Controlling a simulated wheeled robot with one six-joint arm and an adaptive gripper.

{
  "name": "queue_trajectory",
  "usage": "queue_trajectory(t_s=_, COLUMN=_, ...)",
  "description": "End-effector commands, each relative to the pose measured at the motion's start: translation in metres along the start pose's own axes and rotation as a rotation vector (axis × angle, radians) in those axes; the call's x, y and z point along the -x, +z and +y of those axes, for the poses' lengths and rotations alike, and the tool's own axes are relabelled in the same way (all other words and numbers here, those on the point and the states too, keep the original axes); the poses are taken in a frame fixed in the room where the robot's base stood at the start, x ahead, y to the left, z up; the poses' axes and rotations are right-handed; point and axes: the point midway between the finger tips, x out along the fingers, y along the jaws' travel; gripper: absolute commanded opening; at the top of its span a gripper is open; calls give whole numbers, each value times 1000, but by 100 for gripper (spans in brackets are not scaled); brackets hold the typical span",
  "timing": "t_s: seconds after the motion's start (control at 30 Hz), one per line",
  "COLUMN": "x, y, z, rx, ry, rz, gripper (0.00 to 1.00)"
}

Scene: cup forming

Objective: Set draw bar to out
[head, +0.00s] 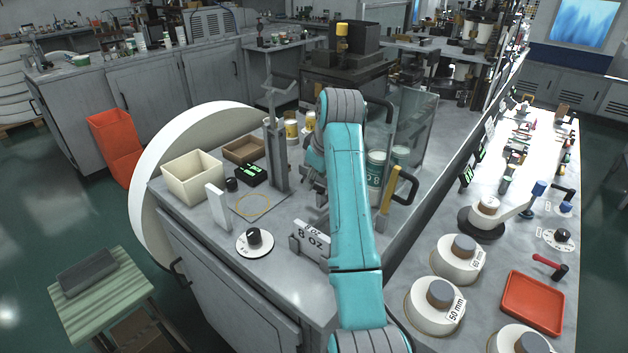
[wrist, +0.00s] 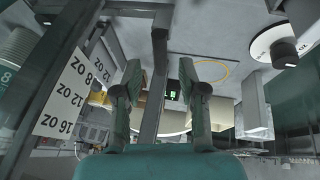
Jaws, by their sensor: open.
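No part is labelled as the draw bar; a grey upright bar (wrist: 156,80) shows between my fingers in the wrist view, and I cannot tell whether it is the draw bar. My gripper (wrist: 158,72) is open, its two fingers on either side of that bar in the picture. I see no clear contact, and depth is hard to judge. In the head view a grey post (head: 276,155) stands on the bench left of my arm. My arm hides most of my gripper there.
A black-knobbed dial (head: 254,241) and size cards (head: 312,242) are near the bench front. A cream bin (head: 192,178) and a green-lit display (head: 251,174) stand left of the post. A clear panel (head: 415,125) and cups (head: 375,168) stand right of my arm.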

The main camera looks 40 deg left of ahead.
Motion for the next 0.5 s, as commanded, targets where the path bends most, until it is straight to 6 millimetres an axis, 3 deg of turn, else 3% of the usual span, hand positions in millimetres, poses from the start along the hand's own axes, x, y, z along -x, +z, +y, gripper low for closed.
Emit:
queue_trajectory(t_s=0.2, x=-20, y=0, z=0, rx=0, ry=-1, rz=-1, gripper=41)
queue_trajectory(t_s=0.5, x=-24, y=0, z=0, rx=1, ry=0, rz=0, gripper=41)
